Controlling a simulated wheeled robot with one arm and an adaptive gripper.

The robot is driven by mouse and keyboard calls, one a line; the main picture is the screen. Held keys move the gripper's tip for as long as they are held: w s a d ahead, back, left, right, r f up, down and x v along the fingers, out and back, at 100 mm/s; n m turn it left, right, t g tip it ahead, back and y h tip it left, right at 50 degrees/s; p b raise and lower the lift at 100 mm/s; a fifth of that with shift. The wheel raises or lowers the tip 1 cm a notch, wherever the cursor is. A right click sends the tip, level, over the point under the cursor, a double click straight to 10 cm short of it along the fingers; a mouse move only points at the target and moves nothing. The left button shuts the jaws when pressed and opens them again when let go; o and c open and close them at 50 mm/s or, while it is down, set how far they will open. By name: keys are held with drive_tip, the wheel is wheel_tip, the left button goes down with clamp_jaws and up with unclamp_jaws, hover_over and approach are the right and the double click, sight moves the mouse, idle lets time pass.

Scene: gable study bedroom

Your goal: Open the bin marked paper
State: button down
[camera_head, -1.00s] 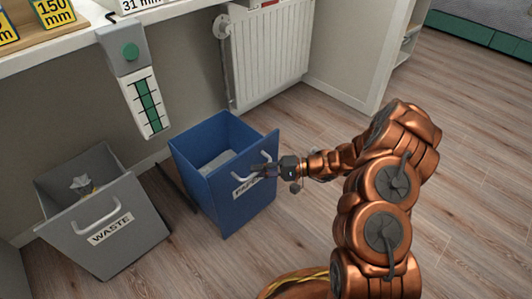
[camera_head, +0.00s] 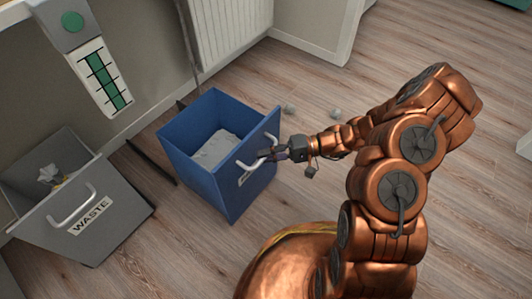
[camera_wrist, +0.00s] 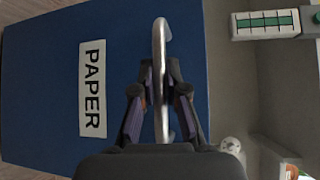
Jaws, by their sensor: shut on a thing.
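The blue paper bin (camera_head: 207,181) stands pulled out on the wood floor, its open top showing white paper (camera_head: 214,149) inside. The wrist view shows its blue front (camera_wrist: 45,85) with the label PAPER (camera_wrist: 92,88), turned sideways. The bin's pale handle (camera_head: 246,162) is a curved metal bar, also in the wrist view (camera_wrist: 159,50). My gripper (camera_head: 268,154) is at the bin's front, and in the wrist view its fingers (camera_wrist: 160,98) are on both sides of the handle bar, shut on it. The fingers partly hide the label in the head view.
The grey waste bin (camera_head: 130,222) stands tilted forward at left, open at its top. A radiator (camera_head: 235,35) and wall are behind. A dark bar (camera_head: 152,162) lies between the bins.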

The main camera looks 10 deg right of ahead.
drive_tip(key=c, duration=1.2)
unclamp_jaws()
drive_tip(key=d+r, duration=0.1)
drive_tip(key=d, duration=1.1)
drive_tip(key=shift+w+r, duration=0.15)
drive_tip(key=shift+r, duration=0.15)
drive_tip(key=shift+a+r, duration=0.1)
drive_tip(key=shift+r, duration=0.05)
